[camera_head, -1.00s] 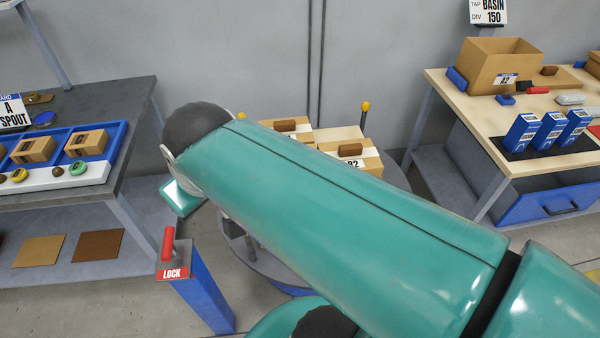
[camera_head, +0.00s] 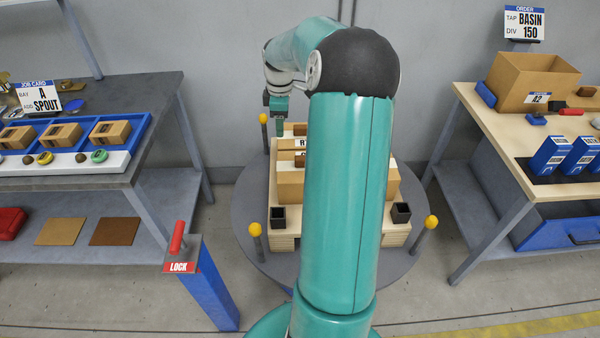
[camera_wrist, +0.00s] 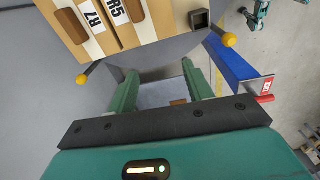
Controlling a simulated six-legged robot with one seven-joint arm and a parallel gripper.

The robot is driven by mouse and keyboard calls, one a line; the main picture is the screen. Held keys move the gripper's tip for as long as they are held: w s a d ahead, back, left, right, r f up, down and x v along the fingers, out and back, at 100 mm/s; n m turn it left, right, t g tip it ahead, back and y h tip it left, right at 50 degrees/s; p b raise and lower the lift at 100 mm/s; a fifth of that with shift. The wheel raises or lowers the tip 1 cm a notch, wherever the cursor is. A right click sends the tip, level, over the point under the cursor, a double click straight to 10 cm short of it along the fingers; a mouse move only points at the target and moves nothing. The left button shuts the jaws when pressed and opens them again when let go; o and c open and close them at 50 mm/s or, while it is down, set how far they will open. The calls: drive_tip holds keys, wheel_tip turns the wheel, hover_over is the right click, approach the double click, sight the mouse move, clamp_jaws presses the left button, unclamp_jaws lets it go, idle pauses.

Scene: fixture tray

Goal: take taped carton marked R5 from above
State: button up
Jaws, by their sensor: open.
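The taped carton marked R5 (camera_wrist: 124,34) shows at the top of the wrist view, with its label, a brown block on top and pale tape. It stands against a like carton marked R7 (camera_wrist: 80,34). In the head view my arm hides much of both cartons. My gripper (camera_wrist: 160,82) is open, with nothing between its two green fingers. In the wrist view the cartons lie beyond the fingertips, up and to the left. In the head view my gripper (camera_head: 281,122) is at the far left end of the cartons, apart from R5.
The cartons stand on a pale wooden fixture tray (camera_head: 284,226) on a round grey table (camera_head: 262,268). Yellow-tipped posts (camera_head: 431,222) and dark square cups (camera_head: 401,213) stand around them. A blue LOCK post (camera_head: 214,290) is at front left. Benches flank both sides.

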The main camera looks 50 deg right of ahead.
drive_tip(key=s+d+f+y, duration=0.1)
drive_tip(key=s+d+f, duration=0.4)
drive_tip(key=d, duration=0.5)
drive_tip(key=shift+n, duration=0.4)
drive_tip(key=f, duration=0.3)
drive_tip(key=w+f, duration=0.1)
drive_tip(key=f, duration=0.5)
drive_tip(key=shift+w+a+f, duration=0.1)
drive_tip(key=shift+w+a, duration=0.05)
drive_tip(key=shift+a, duration=0.15)
drive_tip(key=shift+w+a+f, duration=0.15)
drive_tip(key=shift+w+f, duration=0.05)
drive_tip(key=shift+f, duration=1.25)
drive_tip(key=shift+w+a+f, duration=0.15)
drive_tip(key=shift+f, duration=1.25)
drive_tip(key=shift+f, duration=0.25)
clamp_jaws()
drive_tip(key=shift+r, duration=0.1)
